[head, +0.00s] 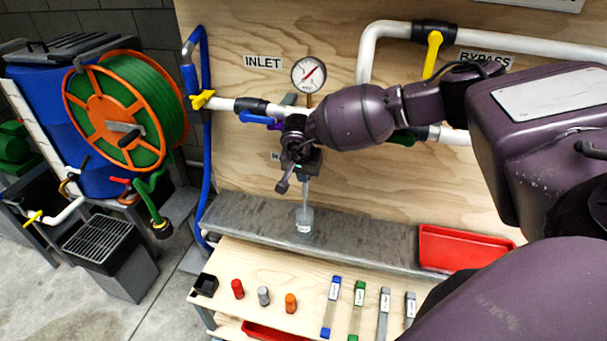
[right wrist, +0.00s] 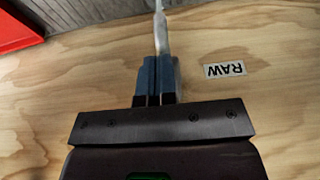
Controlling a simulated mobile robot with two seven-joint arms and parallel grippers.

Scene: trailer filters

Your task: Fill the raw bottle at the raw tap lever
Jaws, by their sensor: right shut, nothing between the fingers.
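My right gripper (head: 298,155) is in front of the plywood panel at the raw tap, fingers shut and empty. In the right wrist view its two dark fingers (right wrist: 155,80) lie together beside a pale grey tap part (right wrist: 162,35). I cannot tell whether they touch it. A clear bottle (head: 304,222) stands upright on the grey ledge below. A pale thin column (head: 306,190) runs down to its mouth; I cannot tell whether it is water or spout. My left gripper is not in view.
A RAW label (right wrist: 225,70) is on the panel. A pressure gauge (head: 308,74) and white pipes are above. A red tray (head: 465,248) sits on the ledge to the right. Caps and labelled strips lie on the lower wooden shelf (head: 240,262). A hose reel (head: 125,110) stands left.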

